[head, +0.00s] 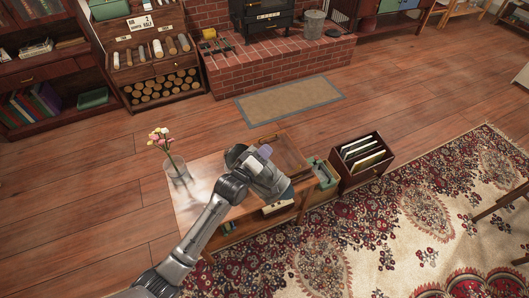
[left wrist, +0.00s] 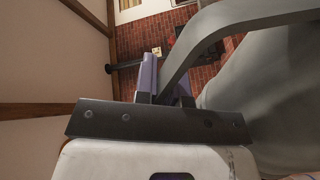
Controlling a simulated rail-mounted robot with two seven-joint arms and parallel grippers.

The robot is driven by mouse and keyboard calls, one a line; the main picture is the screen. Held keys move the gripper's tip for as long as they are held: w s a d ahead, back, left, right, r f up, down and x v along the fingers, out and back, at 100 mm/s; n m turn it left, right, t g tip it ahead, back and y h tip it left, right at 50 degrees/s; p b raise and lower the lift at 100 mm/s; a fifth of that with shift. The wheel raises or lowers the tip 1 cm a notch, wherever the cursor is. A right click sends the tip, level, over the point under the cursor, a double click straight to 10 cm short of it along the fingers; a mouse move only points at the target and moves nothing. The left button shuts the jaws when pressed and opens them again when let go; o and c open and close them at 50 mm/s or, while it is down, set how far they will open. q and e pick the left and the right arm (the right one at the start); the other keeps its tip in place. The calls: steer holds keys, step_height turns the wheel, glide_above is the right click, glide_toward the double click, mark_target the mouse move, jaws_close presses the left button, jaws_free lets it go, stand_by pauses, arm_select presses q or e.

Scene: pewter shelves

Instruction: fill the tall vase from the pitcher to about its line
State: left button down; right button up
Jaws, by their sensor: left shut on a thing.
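The tall clear vase (head: 179,175) stands near the left end of the wooden table, with pink and yellow flowers in it. Its line and its water level are too small to make out. My left gripper (head: 265,151) is over the middle of the table, right of the vase and apart from it. It is shut on the grey pitcher (head: 272,183), which my arm partly hides. In the left wrist view the lilac fingers (left wrist: 149,76) are at the pitcher's dark curved handle, and the grey pitcher body (left wrist: 265,95) fills the right side. The pitcher's mouth and contents are hidden.
The low wooden table (head: 205,210) has a dark wooden tray (head: 284,152) at its back. A green box (head: 325,174) and a file crate (head: 362,160) stand to its right. A patterned rug (head: 400,240) lies in front. Open floor lies left of the table.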

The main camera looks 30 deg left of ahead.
arm_select(q)
steer(key=shift+a+r, duration=0.25)
steer(key=shift+r, duration=0.15)
steer(key=shift+w+p, duration=0.1)
steer(key=shift+p, duration=0.25)
stand_by(0.6)
steer(key=shift+n, duration=0.3)
stand_by(0.4)
steer(key=shift+a+r, duration=0.25)
steer(key=shift+a, duration=0.05)
stand_by(0.6)
steer(key=shift+a+r+p, duration=0.1)
steer(key=shift+a+p, duration=0.05)
steer(key=shift+p, duration=0.3)
stand_by(0.9)
